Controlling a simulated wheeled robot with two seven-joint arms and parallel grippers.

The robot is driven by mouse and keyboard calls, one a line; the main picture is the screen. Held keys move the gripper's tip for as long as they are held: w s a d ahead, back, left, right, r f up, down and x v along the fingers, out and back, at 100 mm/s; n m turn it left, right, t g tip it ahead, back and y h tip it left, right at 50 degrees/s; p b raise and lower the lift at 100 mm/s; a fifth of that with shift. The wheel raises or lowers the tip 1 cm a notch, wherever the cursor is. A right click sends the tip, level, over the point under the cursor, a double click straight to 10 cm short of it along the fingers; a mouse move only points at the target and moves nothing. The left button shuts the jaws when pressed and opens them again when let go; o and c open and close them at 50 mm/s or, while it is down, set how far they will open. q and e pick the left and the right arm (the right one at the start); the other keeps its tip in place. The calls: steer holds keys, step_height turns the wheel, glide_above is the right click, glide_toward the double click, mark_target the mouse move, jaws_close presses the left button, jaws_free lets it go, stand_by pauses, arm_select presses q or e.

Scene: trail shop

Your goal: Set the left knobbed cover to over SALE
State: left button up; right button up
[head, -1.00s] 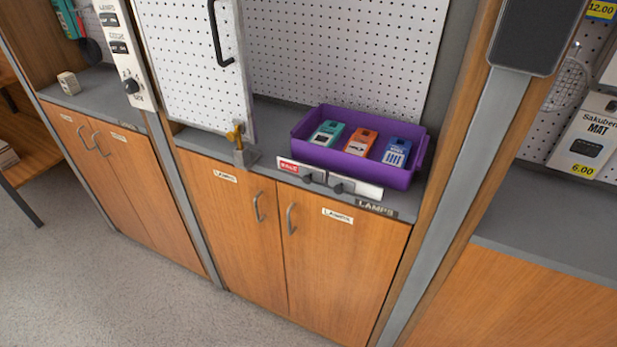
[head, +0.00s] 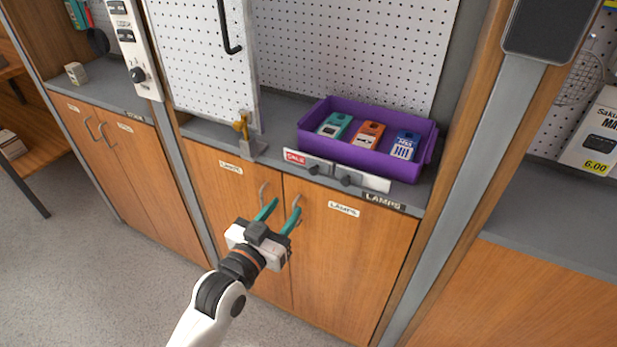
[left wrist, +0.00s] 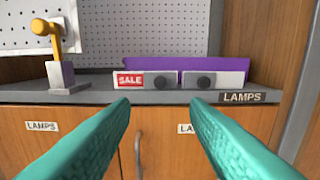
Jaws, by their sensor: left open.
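The left knobbed cover (head: 322,167) is a small grey plate with a dark round knob on the shelf's front edge. It stands just right of the red SALE label (head: 295,157), which is uncovered. Both the left cover (left wrist: 172,78) and the SALE label (left wrist: 130,80) show in the left wrist view. The right knobbed cover (head: 353,180) is beside it, with white strip to its right. My left gripper (head: 284,209) has teal fingers, open and empty, in front of the cabinet doors below the covers. In the left wrist view its fingertips (left wrist: 160,103) straddle the left knob's line, apart from it. My right gripper is out of view.
A purple bin (head: 430,165) with several boxed items stands behind the covers. Cabinet door handles (head: 263,195) protrude near my gripper. The space before the covers is clear.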

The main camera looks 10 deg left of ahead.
mark_target(312, 172)
arm_select(q)
steer(key=p+x, duration=0.1)
steer(key=x, duration=1.1)
steer(key=shift+r, duration=0.1)
